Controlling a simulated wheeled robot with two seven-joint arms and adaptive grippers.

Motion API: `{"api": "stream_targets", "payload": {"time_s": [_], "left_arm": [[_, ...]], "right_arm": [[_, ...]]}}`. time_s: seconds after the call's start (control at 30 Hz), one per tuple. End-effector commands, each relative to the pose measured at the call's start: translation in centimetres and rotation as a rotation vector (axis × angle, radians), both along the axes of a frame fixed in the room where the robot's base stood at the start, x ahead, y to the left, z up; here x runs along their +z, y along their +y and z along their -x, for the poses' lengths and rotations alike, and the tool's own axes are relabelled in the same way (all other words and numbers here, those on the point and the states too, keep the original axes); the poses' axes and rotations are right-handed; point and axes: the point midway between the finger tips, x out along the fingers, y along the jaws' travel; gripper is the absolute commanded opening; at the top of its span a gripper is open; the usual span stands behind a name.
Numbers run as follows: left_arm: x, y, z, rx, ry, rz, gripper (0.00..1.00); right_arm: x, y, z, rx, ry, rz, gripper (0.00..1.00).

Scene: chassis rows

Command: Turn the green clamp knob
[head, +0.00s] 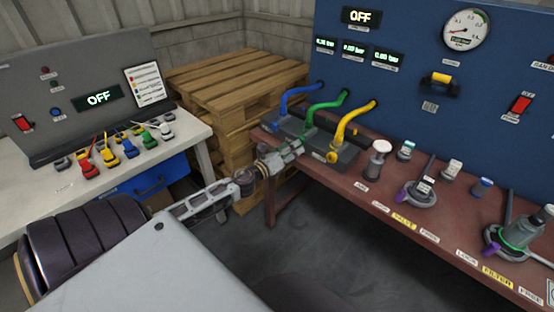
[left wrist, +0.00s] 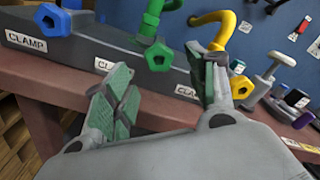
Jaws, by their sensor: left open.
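The green clamp knob (left wrist: 158,56) is a hex-shaped knob on the front of the dark clamp block (left wrist: 85,55), below the green hose (left wrist: 151,18). My left gripper (left wrist: 162,82) is open and empty, with green-padded fingers. In the left wrist view the knob shows in the gap between the fingertips, and I see no finger gripping it. In the head view my left gripper (head: 287,154) is at the front of the block, and the green knob cannot be made out there. The right gripper is not in view.
A blue knob (left wrist: 53,20) and a yellow knob (left wrist: 241,87) flank the green one on the block. Valves stand on the red-brown bench (head: 395,195) to the right. Wooden pallets (head: 235,85) are behind. A white table (head: 110,175) stands left.

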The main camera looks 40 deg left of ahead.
Motion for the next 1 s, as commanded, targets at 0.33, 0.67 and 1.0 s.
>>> {"api": "stream_targets", "payload": {"time_s": [0.33, 0.67, 1.0], "left_arm": [[-0.1, 0.2, 2.5, 0.0, 0.001, 0.001, 0.57], [-0.1, 0.4, 4.9, 0.001, 0.002, 0.0, 0.57], [-0.1, 0.5, 6.8, -0.001, 0.001, 0.001, 0.57]], "right_arm": [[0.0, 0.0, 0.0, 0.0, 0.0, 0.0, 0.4], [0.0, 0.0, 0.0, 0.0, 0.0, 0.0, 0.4], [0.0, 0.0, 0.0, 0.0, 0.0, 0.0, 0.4]]}}
